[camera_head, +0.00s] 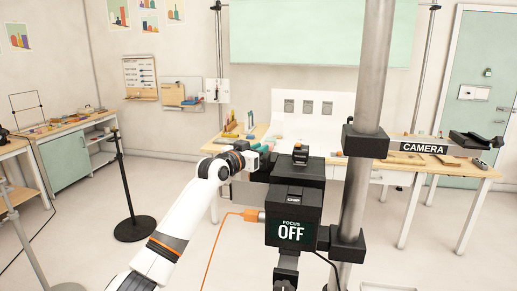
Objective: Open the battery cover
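A black camera unit (294,188) stands at the middle, mounted beside a thick grey pole. Its rear box carries a screen (291,232) reading "FOCUS OFF". I cannot clearly pick out the battery cover on it. My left gripper (262,158) is at the left side of the unit's upper part, close to it. Its fingertips are small and partly lost against the black body, so I cannot tell whether they touch it or are open or shut. My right gripper is not in view.
The grey pole (371,80) rises just right of the camera unit. An orange cable (222,226) plugs into the unit's left side. A wooden workbench (405,160) with a "CAMERA" sign (425,147) stands behind. A black-based stand (134,228) is at left; open floor lies around it.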

